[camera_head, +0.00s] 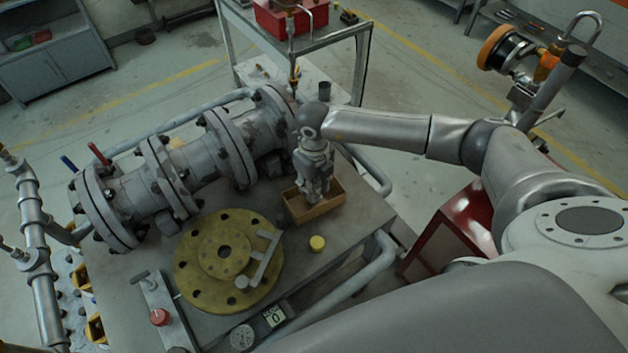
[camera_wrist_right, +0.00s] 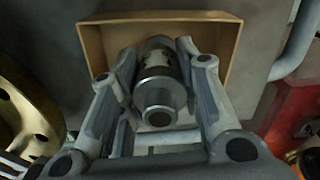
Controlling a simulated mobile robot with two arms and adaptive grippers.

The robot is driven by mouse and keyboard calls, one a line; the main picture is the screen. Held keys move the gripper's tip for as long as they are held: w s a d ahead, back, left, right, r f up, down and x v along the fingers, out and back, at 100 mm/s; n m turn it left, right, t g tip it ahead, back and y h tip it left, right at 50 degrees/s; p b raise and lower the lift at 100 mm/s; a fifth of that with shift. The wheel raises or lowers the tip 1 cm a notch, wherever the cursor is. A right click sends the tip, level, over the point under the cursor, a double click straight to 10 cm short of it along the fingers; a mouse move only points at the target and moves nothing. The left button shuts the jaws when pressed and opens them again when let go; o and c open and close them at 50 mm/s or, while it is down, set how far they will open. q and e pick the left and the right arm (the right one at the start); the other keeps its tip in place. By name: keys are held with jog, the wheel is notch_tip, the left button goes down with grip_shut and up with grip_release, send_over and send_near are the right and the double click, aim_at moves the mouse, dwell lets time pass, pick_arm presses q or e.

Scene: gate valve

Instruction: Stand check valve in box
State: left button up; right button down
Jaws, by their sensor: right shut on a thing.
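The box (camera_head: 297,210) is a small open wooden tray on the grey bench. In the right wrist view its rim (camera_wrist_right: 235,45) surrounds the far part of my fingers. My right gripper (camera_head: 316,185) points down into the box. In the right wrist view, the right gripper (camera_wrist_right: 160,75) is shut on the check valve (camera_wrist_right: 160,88), a grey metal cylinder with a narrower round end facing the camera. The valve appears upright between the fingers, inside the box outline. Its lower end is hidden, so I cannot tell whether it touches the box floor. My left gripper is not in view.
A large flanged pipe valve (camera_head: 200,155) lies left of the box. A yellow round flange (camera_head: 200,262) with a grey tool on it is in front. A small yellow cap (camera_head: 317,243) sits near the box. A pipe rail (camera_head: 345,295) runs along the bench's right edge.

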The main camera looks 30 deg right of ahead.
jog(key=shift+f, duration=0.15)
jog(key=c, duration=1.1)
grip_release()
jog(key=shift+o, duration=0.2)
jog(key=shift+r, duration=0.45)
notch_tip(320, 180, up, 11)
jog(key=b, duration=0.3)
jog(key=shift+f, duration=0.15)
jog(key=shift+r, duration=0.4)
